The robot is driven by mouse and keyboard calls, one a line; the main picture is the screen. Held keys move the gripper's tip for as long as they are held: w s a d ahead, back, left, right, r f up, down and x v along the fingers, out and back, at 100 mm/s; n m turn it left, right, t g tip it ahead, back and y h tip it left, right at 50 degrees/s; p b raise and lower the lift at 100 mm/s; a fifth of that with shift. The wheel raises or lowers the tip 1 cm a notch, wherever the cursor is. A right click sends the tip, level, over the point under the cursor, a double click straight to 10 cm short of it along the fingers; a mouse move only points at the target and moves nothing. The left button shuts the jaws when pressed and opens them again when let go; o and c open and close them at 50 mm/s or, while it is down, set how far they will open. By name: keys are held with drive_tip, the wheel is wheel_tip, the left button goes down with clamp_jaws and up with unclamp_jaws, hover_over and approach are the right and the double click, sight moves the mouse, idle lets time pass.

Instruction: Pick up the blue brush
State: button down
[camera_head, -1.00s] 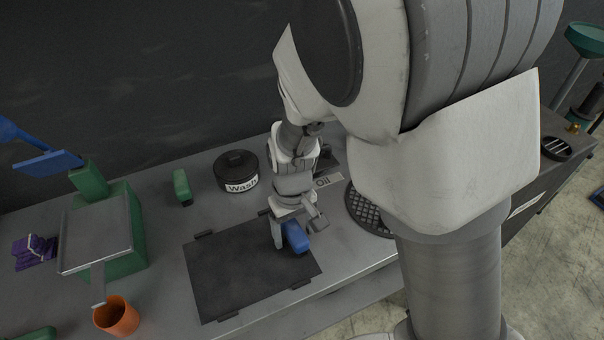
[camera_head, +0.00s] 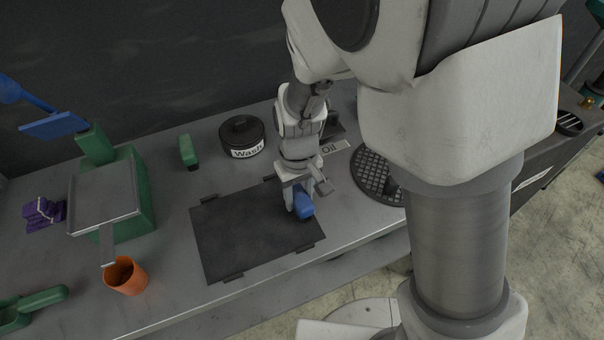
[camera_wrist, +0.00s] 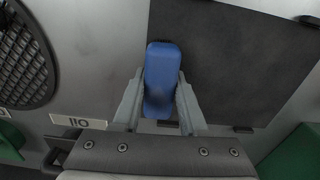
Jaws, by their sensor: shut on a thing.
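The blue brush (camera_head: 303,204) is at the right end of the dark mat (camera_head: 240,240) on the grey bench. In the wrist view the blue brush (camera_wrist: 161,75) lies lengthwise between the two fingers of my gripper (camera_wrist: 158,100). My gripper (camera_head: 297,200) points down and is shut on the brush's blue body. The brush's underside is hidden, and I cannot tell whether it touches the mat.
A black tub labelled Wash (camera_head: 242,137) and a green object (camera_head: 188,152) stand behind the mat. A round black grate (camera_head: 378,175) is at the right. An orange cup (camera_head: 126,276), a green box with a grey tray (camera_head: 105,205) and a purple item (camera_head: 44,213) are left.

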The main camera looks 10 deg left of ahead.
sight(298, 193)
drive_tip(key=shift+r, duration=0.55)
wheel_tip(298, 193, up, 3)
drive_tip(key=shift+a+f+p, duration=0.1)
drive_tip(key=shift+p, duration=0.3)
drive_tip(key=w+d+r, duration=0.7)
drive_tip(key=w, duration=0.2)
drive_tip(key=shift+d, duration=0.3)
drive_tip(key=c, duration=1.1)
unclamp_jaws()
drive_tip(key=shift+c, duration=0.2)
clamp_jaws()
